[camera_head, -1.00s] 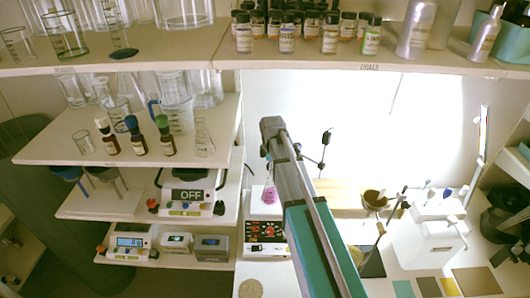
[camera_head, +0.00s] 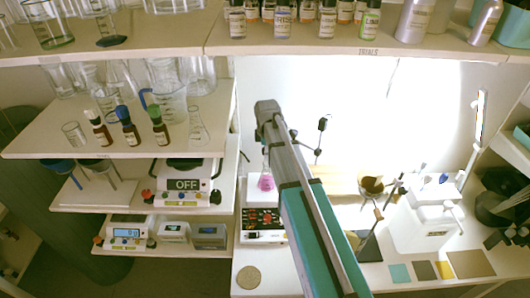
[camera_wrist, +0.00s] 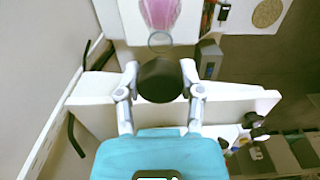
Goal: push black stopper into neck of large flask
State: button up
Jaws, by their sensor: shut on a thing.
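My gripper (camera_wrist: 160,82) is in the wrist view, its two fingers closed on the sides of a round black stopper (camera_wrist: 160,80). The large flask (camera_wrist: 160,15) holds pink liquid and shows at the top of the wrist view, cut off by the edge. Its round neck opening (camera_wrist: 160,42) appears just beyond the stopper in the picture; the stopper looks apart from it, but the depth between them is hard to tell. In the head view the pink flask (camera_head: 266,182) stands on a white device, partly hidden by my arm. The gripper itself is not clear there.
The white hotplate device (camera_head: 263,222) has a dark control panel. Shelves (camera_head: 120,125) with dropper bottles and glassware stand on the left. An upper shelf (camera_head: 300,45) carries several small bottles. A stand with a brown bowl (camera_head: 371,185) is to the right.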

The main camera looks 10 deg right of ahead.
aim_at(266, 162)
jog(key=shift+f+b, duration=1.05)
jog(key=shift+f, duration=0.15)
jog(key=shift+f+b, duration=1.45)
dwell(0.8)
jog(key=o, duration=1)
jog(key=shift+o, duration=0.2)
jog(key=shift+r, duration=0.15)
jog(key=shift+r+p, duration=3.4)
jog(key=shift+p, duration=0.15)
jog(key=shift+s+f, duration=0.1)
